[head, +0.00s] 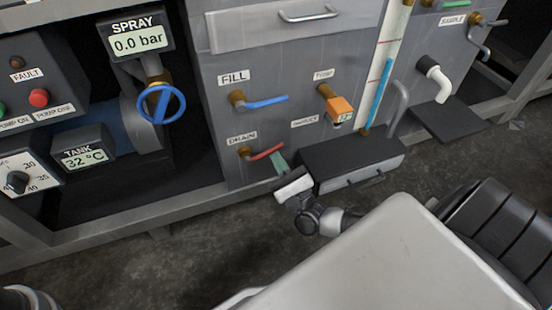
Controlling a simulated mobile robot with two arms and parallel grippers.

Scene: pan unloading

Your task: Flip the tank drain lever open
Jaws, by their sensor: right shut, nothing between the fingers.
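The drain lever is a red handle (267,152) on a brass valve under the DRAIN label (242,138), low on the grey tank panel. It points right and slightly upward from its pivot. My right gripper (279,163) is shut and empty, with its greenish fingertips just below the outer end of the red handle. I cannot tell whether they touch it. My left gripper is not in view.
A blue FILL lever (266,102) sits above the drain lever. An orange-handled valve (340,108) is to the right. A dark box (350,160) juts out beside my right gripper. A blue handwheel (161,104) is at left.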

